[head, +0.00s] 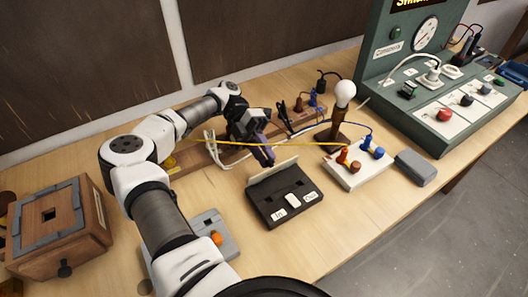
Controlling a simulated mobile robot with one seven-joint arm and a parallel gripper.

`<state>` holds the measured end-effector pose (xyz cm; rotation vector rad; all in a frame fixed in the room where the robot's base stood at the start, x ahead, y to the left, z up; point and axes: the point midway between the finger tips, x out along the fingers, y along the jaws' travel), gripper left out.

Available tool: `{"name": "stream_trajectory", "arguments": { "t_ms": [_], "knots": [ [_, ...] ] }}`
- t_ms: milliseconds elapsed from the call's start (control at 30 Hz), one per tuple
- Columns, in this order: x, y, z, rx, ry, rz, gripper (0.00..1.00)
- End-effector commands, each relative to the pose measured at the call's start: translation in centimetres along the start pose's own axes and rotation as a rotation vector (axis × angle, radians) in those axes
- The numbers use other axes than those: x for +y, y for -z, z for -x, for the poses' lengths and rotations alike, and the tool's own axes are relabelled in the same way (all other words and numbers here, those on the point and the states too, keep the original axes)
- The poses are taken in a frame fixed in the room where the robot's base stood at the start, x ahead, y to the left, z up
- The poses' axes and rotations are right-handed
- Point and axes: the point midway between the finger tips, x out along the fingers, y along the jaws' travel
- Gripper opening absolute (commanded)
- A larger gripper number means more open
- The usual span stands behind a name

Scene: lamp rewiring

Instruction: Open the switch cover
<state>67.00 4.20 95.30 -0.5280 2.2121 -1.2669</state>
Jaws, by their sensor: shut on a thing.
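The switch box (284,204) is a low black box with white labels and a small white rocker on its top, near the middle of the bench in the head view. Its pale cover (262,177) stands raised along the box's rear edge, so the dark inside face of the box shows. My gripper (268,160) comes down from behind, with its purplish fingers at the upper edge of the cover. It is shut on the cover; the exact grip is small and partly hidden.
A yellow wire (290,146) runs past my gripper to a white terminal block (360,172). A lamp bulb (345,92) on a brown post stands behind. A grey block (415,168) and green test panel (430,110) are at right. A wooden box (60,235) stands at left.

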Motion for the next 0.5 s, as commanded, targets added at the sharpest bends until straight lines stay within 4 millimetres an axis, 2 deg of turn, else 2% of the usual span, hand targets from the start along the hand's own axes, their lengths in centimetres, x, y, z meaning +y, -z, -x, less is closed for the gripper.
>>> {"name": "stream_trajectory", "arguments": {
  "t_ms": [33,67,200,500],
  "knots": [
    [0.0,0.0,-0.06,0.003,0.0,0.0,0.0],
    [0.0,0.0,-0.06,0.003,0.0,0.0,0.22],
    [0.0,0.0,-0.06,0.002,-0.001,0.0,0.4],
    [0.01,0.0,-0.04,0.001,-0.001,0.0,0.41]
  ]
}}
